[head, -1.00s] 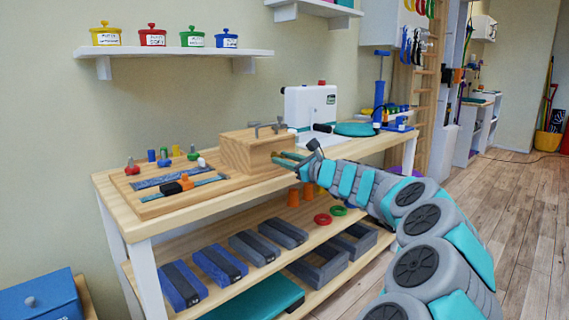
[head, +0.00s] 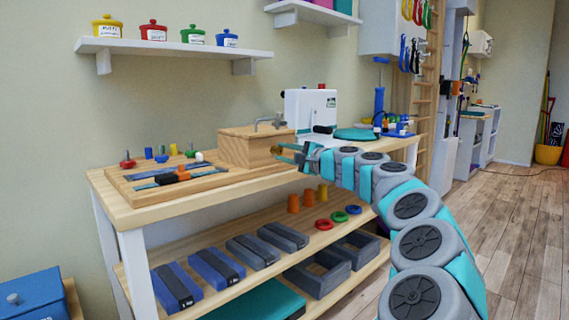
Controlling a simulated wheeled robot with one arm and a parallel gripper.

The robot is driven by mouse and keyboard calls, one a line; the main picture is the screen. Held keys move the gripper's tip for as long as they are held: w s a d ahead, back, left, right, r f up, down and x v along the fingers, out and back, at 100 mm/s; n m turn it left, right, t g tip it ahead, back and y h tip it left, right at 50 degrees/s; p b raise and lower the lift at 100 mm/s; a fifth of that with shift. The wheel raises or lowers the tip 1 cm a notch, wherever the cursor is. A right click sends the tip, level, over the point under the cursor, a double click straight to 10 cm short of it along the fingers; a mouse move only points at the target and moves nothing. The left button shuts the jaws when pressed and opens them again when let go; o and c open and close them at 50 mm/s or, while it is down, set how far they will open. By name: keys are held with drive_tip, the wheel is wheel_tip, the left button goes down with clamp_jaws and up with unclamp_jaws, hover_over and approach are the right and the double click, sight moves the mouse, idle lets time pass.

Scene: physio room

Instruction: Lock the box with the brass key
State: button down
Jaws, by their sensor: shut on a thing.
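The wooden box (head: 242,151) stands on the bench top with its lid down. A bent grey metal piece (head: 268,122) is on or just behind its top. My gripper (head: 284,151) is at the right part of the box's front, with its teal fingers pointing at that face. It is shut on a small brass-coloured piece (head: 275,149), which looks like the brass key. The key's tip is against or very near the box front. I cannot tell whether it is inside a keyhole, and no keyhole shows clearly.
A wooden board (head: 150,190) with coloured pegs and straps lies left of the box. A white machine (head: 309,108) stands behind on the right. The lower shelf (head: 255,283) holds weights, cones and rings. Open floor (head: 510,240) lies right.

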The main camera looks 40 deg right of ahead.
drive_tip(key=shift+f+n+b, duration=0.1)
drive_tip(key=shift+n+b, duration=1.45)
drive_tip(key=shift+n, duration=0.25)
drive_tip(key=c, duration=0.6)
unclamp_jaws()
drive_tip(key=s, duration=0.7)
drive_tip(key=shift+s+d, duration=0.3)
drive_tip(key=shift+s, duration=0.1)
